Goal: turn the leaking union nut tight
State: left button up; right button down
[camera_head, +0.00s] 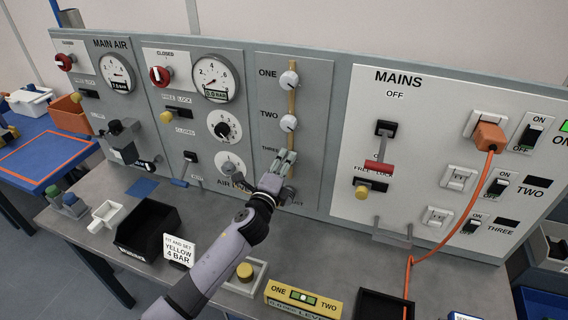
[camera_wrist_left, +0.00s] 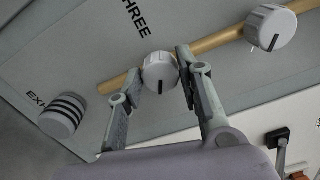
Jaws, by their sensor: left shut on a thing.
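Three white round union nuts sit on a brass-coloured pipe on the grey panel. Nut ONE (camera_head: 289,79) and nut TWO (camera_head: 288,123) are in plain view, and nut TWO also shows at the upper right in the left wrist view (camera_wrist_left: 268,27). My left gripper (camera_head: 285,166) is at the label THREE and mostly hides the nut there. In the left wrist view, its two fingers (camera_wrist_left: 160,80) are shut on nut THREE (camera_wrist_left: 160,72), one on each side. A dark mark shows on its face. I see no sign of which nut leaks. My right gripper is not in view.
A grey ribbed cap (camera_wrist_left: 62,115) stands out near the pipe's end. Gauges (camera_head: 212,78) and red knobs are left; the MAINS panel (camera_head: 380,100) with an orange cable (camera_head: 452,240) is right. A black bin (camera_head: 145,228) and yellow level box (camera_head: 303,299) stand on the bench below.

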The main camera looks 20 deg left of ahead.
pick_arm(q)
jog(key=shift+m, duration=0.4)
jog(key=o, duration=1.2)
jog(key=shift+s, duration=0.1)
jog(key=s, duration=1.1)
jog(key=shift+s+a, duration=0.15)
jog(key=shift+s, duration=0.25)
